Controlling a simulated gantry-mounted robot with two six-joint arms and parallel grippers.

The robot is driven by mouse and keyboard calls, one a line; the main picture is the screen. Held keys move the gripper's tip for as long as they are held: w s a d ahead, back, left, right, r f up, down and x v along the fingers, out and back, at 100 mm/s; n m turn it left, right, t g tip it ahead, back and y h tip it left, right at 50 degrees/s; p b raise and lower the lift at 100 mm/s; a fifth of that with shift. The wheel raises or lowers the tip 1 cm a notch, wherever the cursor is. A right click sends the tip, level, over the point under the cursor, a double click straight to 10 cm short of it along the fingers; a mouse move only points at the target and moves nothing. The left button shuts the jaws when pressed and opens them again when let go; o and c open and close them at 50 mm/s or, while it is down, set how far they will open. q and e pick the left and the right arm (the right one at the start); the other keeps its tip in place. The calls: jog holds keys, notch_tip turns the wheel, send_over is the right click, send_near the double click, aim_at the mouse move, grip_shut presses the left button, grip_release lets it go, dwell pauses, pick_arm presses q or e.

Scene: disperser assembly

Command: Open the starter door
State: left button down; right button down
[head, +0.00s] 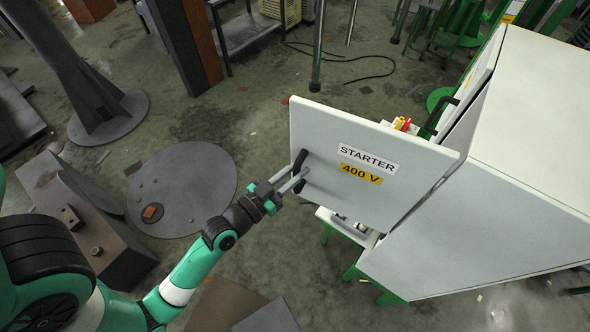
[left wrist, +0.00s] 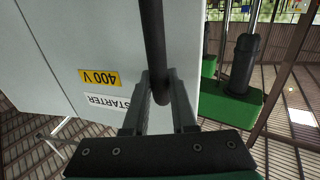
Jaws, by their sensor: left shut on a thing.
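The starter door (head: 372,178) is a light grey panel labelled "STARTER 400 V". In the head view it stands swung open from the white cabinet (head: 500,220). The door also fills much of the left wrist view (left wrist: 105,45), its label upside down. A black bar handle (head: 300,170) sits near the door's left edge. My left gripper (head: 297,181) is shut on this handle, and the left wrist view shows the dark handle (left wrist: 154,45) between the fingers. My right gripper is not in view. The cabinet's inside is mostly hidden behind the door.
Red and yellow parts (head: 402,124) show above the door's top edge. A round grey plate (head: 182,188) lies on the floor left of the door. A column with a round base (head: 108,117) stands at the upper left. The floor between plate and door is mostly clear.

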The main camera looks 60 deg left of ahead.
pick_arm(q)
jog(key=shift+f, duration=0.15)
jog(key=c, duration=1.2)
grip_release()
jog(key=o, duration=0.5)
jog(key=shift+w+d, duration=0.1)
jog(key=shift+d, duration=0.05)
jog(key=b+v, duration=0.3)
jog(key=v, duration=0.8)
jog(key=shift+s+d+b, duration=0.1)
jog(key=shift+s+b, duration=0.2)
